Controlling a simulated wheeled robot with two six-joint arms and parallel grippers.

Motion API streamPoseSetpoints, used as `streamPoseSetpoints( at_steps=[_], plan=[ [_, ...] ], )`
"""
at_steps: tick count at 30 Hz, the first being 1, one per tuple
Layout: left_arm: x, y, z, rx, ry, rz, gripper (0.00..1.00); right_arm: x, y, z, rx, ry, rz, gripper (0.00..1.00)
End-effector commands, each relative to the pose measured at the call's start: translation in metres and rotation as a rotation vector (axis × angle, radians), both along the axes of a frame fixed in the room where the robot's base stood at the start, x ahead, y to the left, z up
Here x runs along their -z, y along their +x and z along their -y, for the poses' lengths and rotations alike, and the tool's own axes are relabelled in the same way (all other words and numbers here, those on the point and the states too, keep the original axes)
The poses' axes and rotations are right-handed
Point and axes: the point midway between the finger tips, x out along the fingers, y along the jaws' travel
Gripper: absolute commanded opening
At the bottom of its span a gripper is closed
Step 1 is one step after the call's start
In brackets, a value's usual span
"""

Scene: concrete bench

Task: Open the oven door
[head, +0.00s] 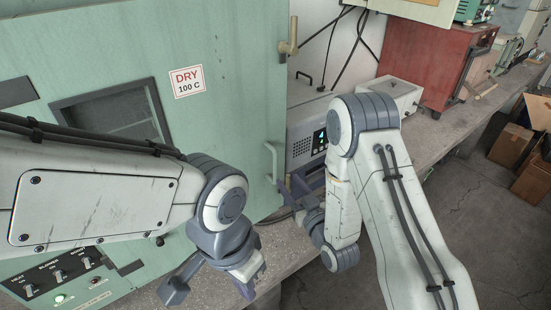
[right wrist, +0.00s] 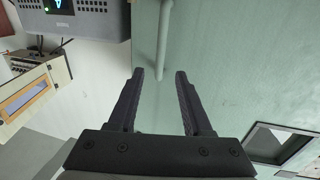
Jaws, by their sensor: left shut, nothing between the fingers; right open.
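The oven is a pale green cabinet with a large door (head: 225,110) that looks shut in the head view. The door carries a dark window (head: 115,108) and a "DRY 100 C" label (head: 187,81). A pale upright bar handle (head: 271,162) is near its right edge; it also shows in the right wrist view (right wrist: 164,45). My right gripper (head: 289,186) is open by the handle's lower end. In the wrist view its jaws (right wrist: 160,82) point at the bar, which lies in line with the gap; contact is unclear. My left gripper (head: 250,283) is shut and empty, low before the oven.
A beige latch lever (head: 289,42) sits at the door's upper right edge. A grey instrument (head: 305,140) with a lit display stands close behind my right gripper. A control panel (head: 60,285) is at lower left. A red cabinet (head: 440,65) stands farther along the bench (head: 440,140).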

Motion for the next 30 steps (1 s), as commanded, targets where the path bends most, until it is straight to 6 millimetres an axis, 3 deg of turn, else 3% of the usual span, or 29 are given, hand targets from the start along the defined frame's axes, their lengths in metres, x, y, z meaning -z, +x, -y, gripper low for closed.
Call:
streamPoseSetpoints(
  at_steps=[15, 21, 30],
  plan=[
    [-0.043, 0.000, 0.000, 0.007, 0.000, 0.001, 0.00, -0.003, 0.075, -0.036, -0.001, -0.001, 0.000, 0.50],
    [-0.048, 0.000, 0.000, 0.008, 0.000, 0.001, 0.00, -0.001, 0.088, -0.042, -0.001, 0.000, -0.001, 0.50],
    [-0.048, 0.000, 0.000, 0.008, 0.000, 0.001, 0.00, 0.000, 0.090, -0.042, -0.001, 0.000, -0.001, 0.50]
  ],
)
